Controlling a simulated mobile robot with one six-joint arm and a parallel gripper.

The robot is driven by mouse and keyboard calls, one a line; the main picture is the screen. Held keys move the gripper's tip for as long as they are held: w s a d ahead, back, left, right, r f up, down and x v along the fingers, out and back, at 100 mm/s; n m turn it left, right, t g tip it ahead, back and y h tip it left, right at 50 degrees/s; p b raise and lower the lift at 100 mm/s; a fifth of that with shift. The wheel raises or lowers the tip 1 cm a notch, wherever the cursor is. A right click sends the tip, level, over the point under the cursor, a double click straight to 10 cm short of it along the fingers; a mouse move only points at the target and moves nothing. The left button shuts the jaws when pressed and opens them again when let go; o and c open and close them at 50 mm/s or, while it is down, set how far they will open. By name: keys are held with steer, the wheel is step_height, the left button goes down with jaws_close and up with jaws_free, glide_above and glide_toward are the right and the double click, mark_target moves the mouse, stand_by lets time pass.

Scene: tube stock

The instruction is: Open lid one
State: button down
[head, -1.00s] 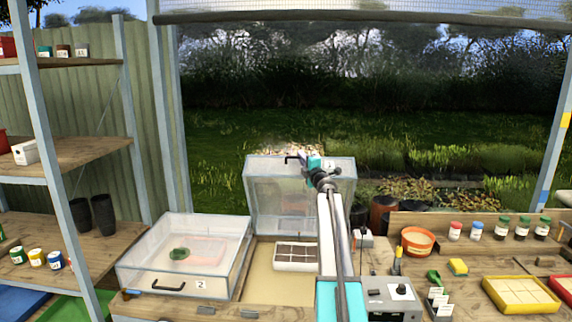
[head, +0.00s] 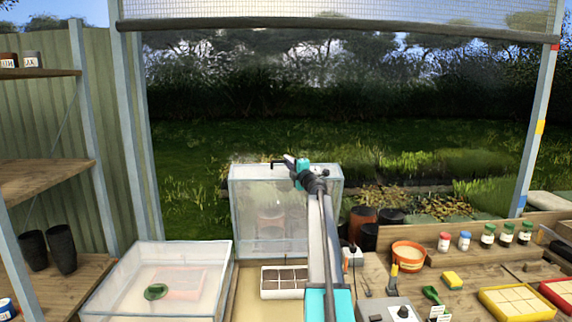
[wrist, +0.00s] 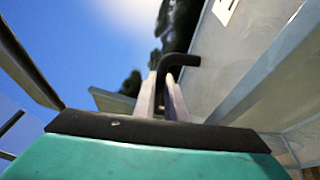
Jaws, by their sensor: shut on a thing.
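Lid one (head: 250,215), a clear box-like cover with a pale frame, stands raised on its edge at the back of the propagator bed (head: 246,300). Its black handle (head: 275,163) is at the top. My gripper (head: 287,160) is at that handle, with my arm reaching up in front of the lid's right side. In the wrist view my gripper's pale fingers (wrist: 163,100) are shut on the black bent handle (wrist: 184,61), and the lid's clear wall (wrist: 240,65) fills the right side. The lid's number is cut off in the wrist view.
A seed tray (head: 283,280) sits in the uncovered bed. A terracotta pot (head: 408,254), jars and a yellow tray (head: 517,303) stand at the right. Shelves are at far left.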

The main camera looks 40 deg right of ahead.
steer(key=shift+d, duration=0.1)
steer(key=c, duration=2.1)
jaws_free()
steer(key=shift+b+v, duration=2.45)
steer(key=shift+v, duration=4.45)
steer(key=shift+r, duration=0.1)
